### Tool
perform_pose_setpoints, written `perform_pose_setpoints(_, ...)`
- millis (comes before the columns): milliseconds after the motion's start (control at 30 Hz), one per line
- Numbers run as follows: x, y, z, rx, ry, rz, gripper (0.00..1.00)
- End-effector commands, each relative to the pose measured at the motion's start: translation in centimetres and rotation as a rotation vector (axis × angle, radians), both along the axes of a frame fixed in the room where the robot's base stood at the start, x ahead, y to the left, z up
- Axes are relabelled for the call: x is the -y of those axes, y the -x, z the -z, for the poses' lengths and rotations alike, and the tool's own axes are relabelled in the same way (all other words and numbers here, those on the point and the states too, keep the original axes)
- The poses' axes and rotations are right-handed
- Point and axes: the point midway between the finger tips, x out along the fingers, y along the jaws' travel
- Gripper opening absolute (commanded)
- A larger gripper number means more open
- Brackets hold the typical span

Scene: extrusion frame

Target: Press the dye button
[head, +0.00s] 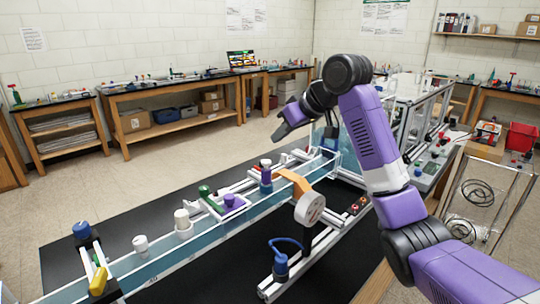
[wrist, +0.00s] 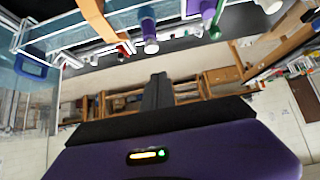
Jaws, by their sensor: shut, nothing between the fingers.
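No label for a dye button can be read. A small dark box with red buttons (head: 357,206) sits on the frame's near rail, right of a round white disc. Its lettering is too small to tell. My gripper (head: 281,133) is raised in the head view, beyond the frame and well away from that box. In the wrist view its dark fingers (wrist: 158,80) are together, with nothing between them. The red buttons cannot be made out in the wrist view.
A long clear channel (head: 155,268) crosses the black bench top. A white disc (head: 309,208), an orange bracket (head: 294,181), a blue-capped fitting (head: 281,265) and several coloured fittings stand along the frame. A red bin (head: 522,137) is at far right. Open floor lies behind.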

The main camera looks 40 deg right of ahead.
Motion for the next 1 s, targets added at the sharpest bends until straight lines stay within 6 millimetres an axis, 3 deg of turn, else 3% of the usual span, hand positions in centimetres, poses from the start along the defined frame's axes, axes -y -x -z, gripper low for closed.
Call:
perform_pose_setpoints(267, -0.1, -3.8, 3.8, -0.004, -0.001, 0.001, 0.0)
perform_pose_setpoints(500, -0.1, -3.8, 7.0, -0.001, 0.0, 0.0, 0.0)
perform_pose_setpoints(1000, -0.1, -3.8, 7.9, 0.0, 0.0, 0.0, 0.0)
